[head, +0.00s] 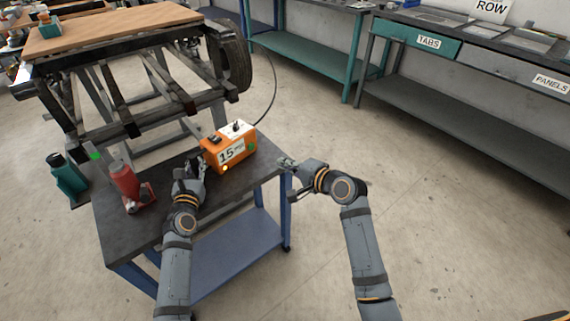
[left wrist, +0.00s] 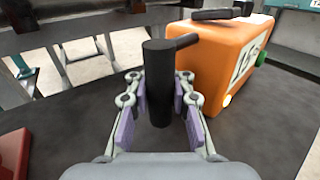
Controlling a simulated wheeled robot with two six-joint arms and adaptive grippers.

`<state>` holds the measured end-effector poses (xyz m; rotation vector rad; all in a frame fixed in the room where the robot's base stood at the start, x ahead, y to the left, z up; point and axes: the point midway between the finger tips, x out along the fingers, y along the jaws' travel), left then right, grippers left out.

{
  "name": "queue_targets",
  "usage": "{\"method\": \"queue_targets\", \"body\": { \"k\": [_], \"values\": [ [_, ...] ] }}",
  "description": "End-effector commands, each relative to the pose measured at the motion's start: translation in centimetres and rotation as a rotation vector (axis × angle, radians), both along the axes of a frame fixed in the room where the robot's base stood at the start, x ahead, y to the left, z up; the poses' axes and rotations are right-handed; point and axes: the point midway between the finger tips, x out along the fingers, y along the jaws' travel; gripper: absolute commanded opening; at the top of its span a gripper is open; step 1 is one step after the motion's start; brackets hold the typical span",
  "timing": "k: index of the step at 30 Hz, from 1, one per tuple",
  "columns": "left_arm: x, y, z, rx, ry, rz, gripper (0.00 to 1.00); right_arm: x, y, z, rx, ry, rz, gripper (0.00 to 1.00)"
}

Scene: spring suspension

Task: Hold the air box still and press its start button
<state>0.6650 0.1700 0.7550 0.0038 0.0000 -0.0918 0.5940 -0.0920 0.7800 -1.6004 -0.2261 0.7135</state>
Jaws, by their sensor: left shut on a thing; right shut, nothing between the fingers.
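The orange air box (head: 226,154) stands on the dark table top and shows a "15" label, a green round button (head: 251,147) and a yellow light (head: 225,168). In the left wrist view the box (left wrist: 222,60) is at the upper right, with the green button (left wrist: 262,58) at its right. My left gripper (left wrist: 160,100) is shut on a black upright post (left wrist: 159,75) with a side stub, beside the box. My right gripper (head: 285,162) is shut and empty, right of the box by the table's right edge.
A vehicle frame with a wheel (head: 235,65) stands behind. A dark hose runs from the box up toward it. Floor at right is clear.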

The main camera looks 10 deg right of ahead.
Motion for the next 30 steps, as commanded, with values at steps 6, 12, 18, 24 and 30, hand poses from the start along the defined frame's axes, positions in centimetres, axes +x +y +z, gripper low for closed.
{"method": "queue_targets", "body": {
  "k": [6, 12, 18, 24, 30],
  "values": [
    [0.0, 0.0, 0.0, 0.0, 0.0, 0.0, 0.0, 0.0, 0.0, 0.0, 0.0, 0.0, 0.0, 0.0],
    [0.0, 0.0, 0.0, 0.0, 0.0, 0.0, 0.31, 0.0, 0.0, 0.0, 0.0, 0.0, 0.0, 0.0],
    [0.0, 0.0, 0.0, 0.0, 0.0, 0.0, 0.49, 0.0, 0.0, 0.0, 0.0, 0.0, 0.0, 0.0],
    [0.0, 0.0, 0.0, 0.0, 0.0, 0.0, 0.49, 0.0, 0.0, 0.0, 0.0, 0.0, 0.0, 0.0],
    [-2.7, 0.3, -0.1, 0.0, 0.002, 0.0, 0.49, 0.0, 0.0, 0.0, 0.0, 0.0, 0.0, 0.0]
  ]
}}
